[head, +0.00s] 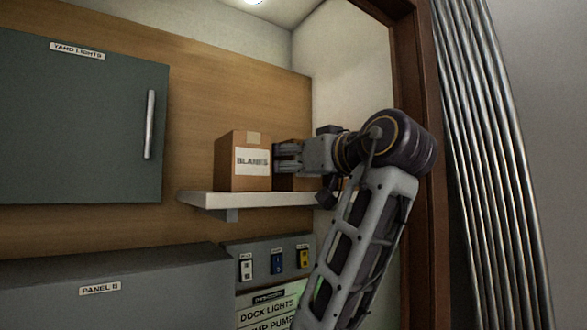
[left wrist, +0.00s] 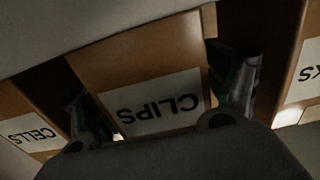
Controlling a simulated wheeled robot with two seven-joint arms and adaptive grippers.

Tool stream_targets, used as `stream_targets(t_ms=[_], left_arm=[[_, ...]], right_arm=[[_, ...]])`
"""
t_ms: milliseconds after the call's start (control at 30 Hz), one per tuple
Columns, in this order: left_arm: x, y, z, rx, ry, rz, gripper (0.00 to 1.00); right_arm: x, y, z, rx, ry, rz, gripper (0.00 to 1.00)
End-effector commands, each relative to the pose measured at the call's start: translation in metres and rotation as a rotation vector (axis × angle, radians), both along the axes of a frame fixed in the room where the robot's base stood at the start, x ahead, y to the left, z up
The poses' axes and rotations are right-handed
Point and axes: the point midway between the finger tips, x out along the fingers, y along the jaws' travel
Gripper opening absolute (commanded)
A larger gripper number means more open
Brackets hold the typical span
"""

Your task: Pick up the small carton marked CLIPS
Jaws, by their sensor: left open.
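The carton marked CLIPS (left wrist: 140,58) is brown with a white label, seen upside down in the left wrist view. In the head view, a brown carton (head: 288,183), mostly hidden behind my gripper, stands on the shelf; its label is not visible there. My left gripper (head: 281,158) reaches in front of it. In the left wrist view, its open fingers (left wrist: 165,98) lie on either side of the CLIPS carton. Whether they touch its sides I cannot tell. My right gripper is not in view.
A BLANKS carton (head: 243,175) stands close on the left of my gripper. A CELLS carton (left wrist: 28,128) is on the other side of CLIPS. The white shelf (head: 210,198) bears the cartons. A switch panel (head: 262,270) is below; the door frame (head: 418,80) is right.

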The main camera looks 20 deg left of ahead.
Motion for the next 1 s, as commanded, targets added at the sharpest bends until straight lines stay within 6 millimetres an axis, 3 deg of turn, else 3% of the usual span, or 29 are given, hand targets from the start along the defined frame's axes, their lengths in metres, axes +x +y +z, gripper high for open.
stream_targets(t_ms=[100,433,1000], left_arm=[[0.0002,0.0002,-0.0001,0.0,0.0,0.0,0.84],[0.0002,0.0003,-0.0001,0.0,0.0,0.0,0.42],[-0.0001,0.0002,0.0029,0.0,-0.001,0.0,0.4]], right_arm=[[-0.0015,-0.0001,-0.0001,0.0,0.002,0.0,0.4],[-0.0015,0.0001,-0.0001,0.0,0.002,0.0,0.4],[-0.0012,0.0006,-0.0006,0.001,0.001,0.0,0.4]])
